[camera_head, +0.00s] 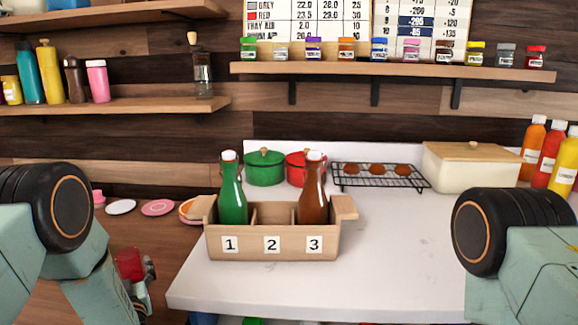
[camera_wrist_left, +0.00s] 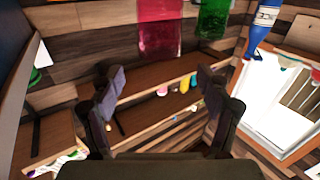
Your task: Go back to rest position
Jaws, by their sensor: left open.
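A wooden caddy (camera_head: 272,247) stands on the white counter (camera_head: 390,265). A green bottle (camera_head: 232,200) is in compartment 1 and a brown bottle (camera_head: 313,200) in compartment 3. A cream box (camera_head: 470,170) stands behind. The counter's front right is clear.

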